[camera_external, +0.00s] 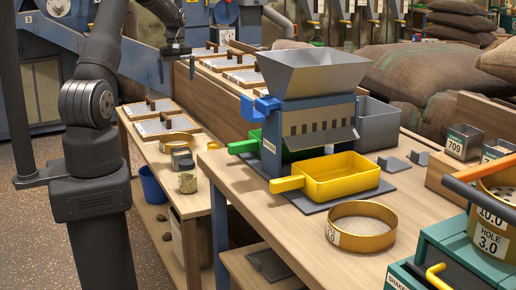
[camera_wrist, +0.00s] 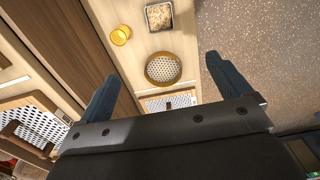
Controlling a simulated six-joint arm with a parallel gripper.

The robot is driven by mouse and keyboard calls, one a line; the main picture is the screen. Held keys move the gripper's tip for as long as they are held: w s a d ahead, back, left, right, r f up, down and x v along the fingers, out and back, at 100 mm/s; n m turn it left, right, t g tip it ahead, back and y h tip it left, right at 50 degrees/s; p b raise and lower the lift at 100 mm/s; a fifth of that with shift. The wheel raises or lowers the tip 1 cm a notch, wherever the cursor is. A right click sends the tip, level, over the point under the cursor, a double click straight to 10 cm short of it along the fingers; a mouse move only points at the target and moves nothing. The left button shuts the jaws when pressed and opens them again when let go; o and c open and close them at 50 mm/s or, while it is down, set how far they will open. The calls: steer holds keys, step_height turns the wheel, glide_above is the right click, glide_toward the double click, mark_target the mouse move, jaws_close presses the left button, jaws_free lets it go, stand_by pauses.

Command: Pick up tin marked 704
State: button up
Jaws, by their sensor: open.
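No number 704 can be read in either view. A grey tin labelled 709 (camera_external: 463,141) stands at the right of the main bench, with another tin (camera_external: 496,150) beside it, its label cut off. In the wrist view an open square tin (camera_wrist: 159,16) with grainy contents lies at the top. My gripper (camera_wrist: 161,68) is open and empty, its two blue-grey fingers spread wide high above a round sieve. In the external view its dark end shows at the top left.
A blue machine with a grey hopper (camera_external: 312,70) stands mid-bench, with a yellow tray (camera_external: 340,177) in front. A brass sieve (camera_external: 362,226) sits nearby. A yellow cup (camera_wrist: 121,35) stands near the square tin. A green shaker (camera_external: 440,265) fills the right front corner.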

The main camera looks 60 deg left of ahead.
steer(key=shift+m, duration=0.5)
steer(key=f, duration=1.8)
steer(key=a+f, duration=0.1)
steer(key=f, duration=0.9)
steer(key=shift+w+d+f, duration=0.1)
steer(key=shift+d+f, duration=0.1)
steer(key=shift+f, duration=1.15)
steer(key=shift+d+f, duration=0.2)
steer(key=shift+f, duration=1.15)
steer(key=c, duration=1.2)
